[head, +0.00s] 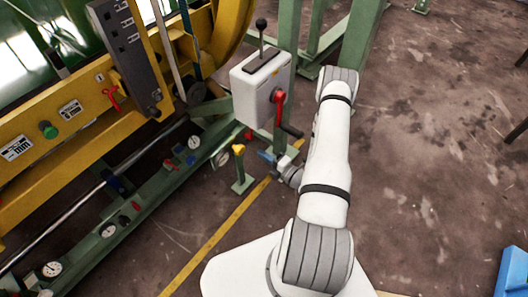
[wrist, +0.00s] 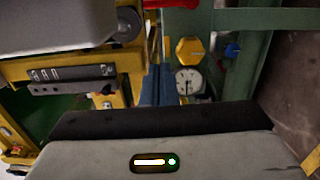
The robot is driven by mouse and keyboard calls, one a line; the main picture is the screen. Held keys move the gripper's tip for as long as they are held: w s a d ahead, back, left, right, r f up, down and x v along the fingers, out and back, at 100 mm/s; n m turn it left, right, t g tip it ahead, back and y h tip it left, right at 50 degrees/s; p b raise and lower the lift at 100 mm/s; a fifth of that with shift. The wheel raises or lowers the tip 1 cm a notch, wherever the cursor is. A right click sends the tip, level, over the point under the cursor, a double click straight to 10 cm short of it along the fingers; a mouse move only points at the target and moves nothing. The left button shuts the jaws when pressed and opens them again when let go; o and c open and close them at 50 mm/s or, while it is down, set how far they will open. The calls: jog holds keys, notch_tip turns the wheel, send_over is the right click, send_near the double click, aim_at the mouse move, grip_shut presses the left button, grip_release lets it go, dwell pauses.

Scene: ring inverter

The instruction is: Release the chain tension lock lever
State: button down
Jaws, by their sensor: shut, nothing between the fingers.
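I cannot tell for sure which part is the chain tension lock lever. A yellow-topped lever (head: 239,150) stands upright on a green post just left of my gripper (head: 267,157). A yellow knob (wrist: 190,50) shows right of the fingers in the wrist view. A red crank (head: 278,97) with a black handle is on the front of a grey box (head: 258,88), above my gripper. A black-knobbed lever (head: 261,27) stands on top of that box. My gripper's blue fingers (wrist: 158,85) are shut and empty, apart from these parts in the head view.
The yellow machine frame (head: 75,122) with a red lever (head: 108,92) and green knob (head: 48,130) is at left. A green rail (head: 150,190) carries gauges and valves below it. Green posts (head: 362,40) stand behind my arm. Open floor (head: 440,140) lies to the right.

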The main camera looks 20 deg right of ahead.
aim_at(252, 139)
jog(key=w+b, duration=0.1)
jog(key=w, duration=0.8)
jog(key=shift+w+a+b, duration=0.25)
jog(key=shift+w+b, duration=0.1)
jog(key=shift+b, duration=0.05)
